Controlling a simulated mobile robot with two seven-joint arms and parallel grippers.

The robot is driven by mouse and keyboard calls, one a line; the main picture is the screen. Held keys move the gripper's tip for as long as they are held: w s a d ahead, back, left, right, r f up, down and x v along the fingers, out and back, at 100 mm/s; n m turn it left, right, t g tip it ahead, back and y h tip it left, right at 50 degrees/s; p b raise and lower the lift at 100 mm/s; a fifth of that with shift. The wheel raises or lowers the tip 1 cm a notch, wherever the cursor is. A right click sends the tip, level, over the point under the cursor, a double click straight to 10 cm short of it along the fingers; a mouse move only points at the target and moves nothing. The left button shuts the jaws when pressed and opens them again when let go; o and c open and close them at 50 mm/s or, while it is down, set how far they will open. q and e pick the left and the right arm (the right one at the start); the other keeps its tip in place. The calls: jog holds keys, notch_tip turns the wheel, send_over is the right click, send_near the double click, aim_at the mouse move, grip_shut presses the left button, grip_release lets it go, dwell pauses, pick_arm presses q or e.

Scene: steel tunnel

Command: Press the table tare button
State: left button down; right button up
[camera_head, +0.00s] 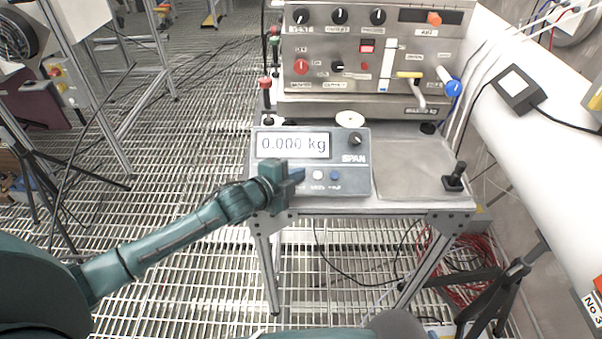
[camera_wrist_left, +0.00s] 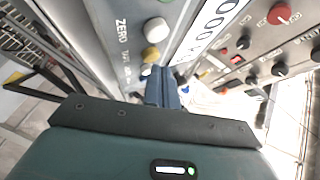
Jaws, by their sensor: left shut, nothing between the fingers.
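The grey scale panel (camera_head: 262,168) stands at the front of the steel table, its display (camera_head: 293,145) reading 0.000 kg. My left gripper (camera_head: 298,175) is shut and empty, in front of the panel's lower button row. It hides the left part of that row in the head view. In the left wrist view, the fingers (camera_wrist_left: 161,72) point at the panel. A yellowish button (camera_wrist_left: 151,54), beside a label that appears to start "TA", is just beyond the fingertips. A white button (camera_wrist_left: 155,30) sits by the ZERO label. I cannot tell whether the fingertips touch anything.
A white button (camera_head: 317,174) and a blue button (camera_head: 335,175) show right of my gripper. A SPAN knob (camera_head: 355,139) is above them. Behind stands a control box (camera_head: 330,22) with knobs and levers. A black joystick (camera_head: 455,178) is at the table's right front.

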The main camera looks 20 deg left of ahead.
pick_arm(q)
jog(key=s+r+p, duration=0.2)
jog(key=r, duration=0.1)
jog(key=s+d+r+p, duration=0.1)
jog(key=r+p, duration=0.1)
jog(key=shift+s, duration=0.1)
pick_arm(e)
notch_tip(320, 180, up, 5)
jog(key=shift+f, duration=0.15)
dwell(0.4)
